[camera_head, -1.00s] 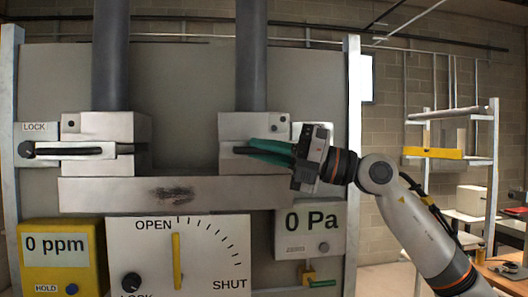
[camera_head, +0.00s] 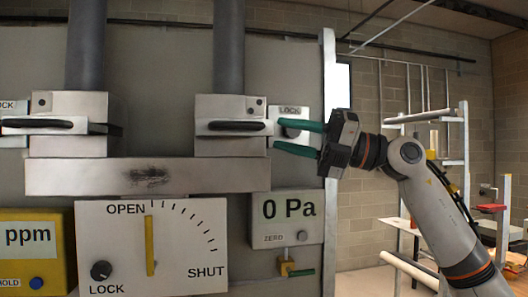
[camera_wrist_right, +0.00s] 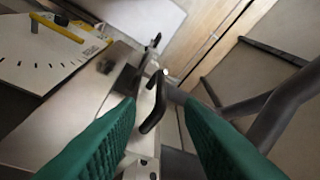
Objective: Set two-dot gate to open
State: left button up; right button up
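The two-dot gate (camera_head: 230,140) is the right metal box under a grey pipe, with two small dark dots at its upper right. Its black handle (camera_head: 237,126) lies level across the front. A white LOCK plate (camera_head: 289,111) with a dark knob sits just right of it, partly behind my fingers. My right gripper (camera_head: 277,134) is open, its green fingers in front of the plate, apart from the handle in the head view. In the right wrist view a black handle (camera_wrist_right: 153,108) shows between the spread fingers (camera_wrist_right: 162,100). My left gripper is not in view.
A second gate (camera_head: 70,145) with one dot and a level handle is at left. Below are a dial panel (camera_head: 180,270) with its yellow pointer up near OPEN, a 0 Pa gauge (camera_head: 285,235) and a yellow ppm meter (camera_head: 35,270). A metal post (camera_head: 328,60) edges the panel.

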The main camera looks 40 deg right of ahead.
jog(key=shift+b+v, duration=0.55)
jog(key=shift+v, duration=0.85)
jog(key=shift+w, duration=0.1)
